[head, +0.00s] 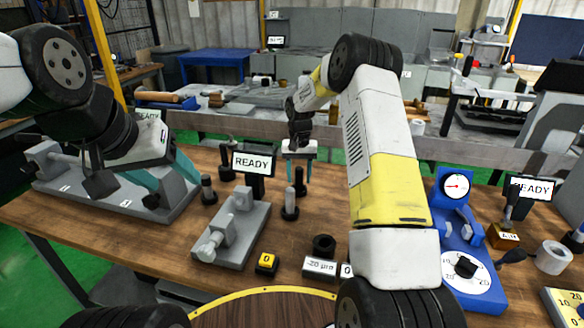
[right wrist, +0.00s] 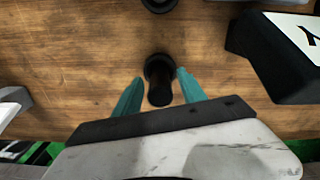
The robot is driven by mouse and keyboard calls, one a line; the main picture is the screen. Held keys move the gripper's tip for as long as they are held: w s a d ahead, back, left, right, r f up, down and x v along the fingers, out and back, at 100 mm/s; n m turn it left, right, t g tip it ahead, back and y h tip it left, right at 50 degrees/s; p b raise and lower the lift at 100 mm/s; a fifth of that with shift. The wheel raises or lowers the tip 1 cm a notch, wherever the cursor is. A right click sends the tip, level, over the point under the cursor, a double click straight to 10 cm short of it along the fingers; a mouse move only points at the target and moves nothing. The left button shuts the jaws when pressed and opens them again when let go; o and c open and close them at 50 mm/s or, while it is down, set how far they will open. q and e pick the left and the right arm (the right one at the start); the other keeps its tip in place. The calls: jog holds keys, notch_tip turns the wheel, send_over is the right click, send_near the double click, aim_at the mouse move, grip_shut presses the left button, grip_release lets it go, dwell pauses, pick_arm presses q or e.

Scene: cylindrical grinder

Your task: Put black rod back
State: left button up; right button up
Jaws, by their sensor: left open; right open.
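A black rod (right wrist: 159,82) stands on the bench between the spread teal fingers of my right gripper (right wrist: 160,76), with visible gaps on both sides. In the head view the right gripper (head: 299,178) points down behind the grey and black peg (head: 290,204), and a dark rod (head: 300,180) shows between its fingers. My left gripper (head: 168,187) is open and empty above the left grey machine (head: 120,190).
A READY display (head: 254,162) stands left of the right gripper. A grey fixture (head: 235,232), a yellow-topped button box (head: 266,263) and a black ring (head: 323,245) are nearer. A blue gauge stand (head: 460,240) is at right. Bare wood lies between them.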

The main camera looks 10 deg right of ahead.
notch_tip(320, 180, up, 12)
jog(key=shift+f, duration=0.1)
jog(key=s+r+n+t, duration=0.1)
jog(key=s+r+t, duration=0.2)
jog(key=s+r, duration=1.25)
jog(key=s+n+t+y, duration=0.1)
jog(key=s+t+y, duration=0.1)
jog(key=s, duration=1.9)
jog(key=shift+n+t, duration=0.3)
jog(key=shift+t, duration=0.3)
jog(key=shift+s+r, duration=0.1)
jog(key=shift+r, duration=0.05)
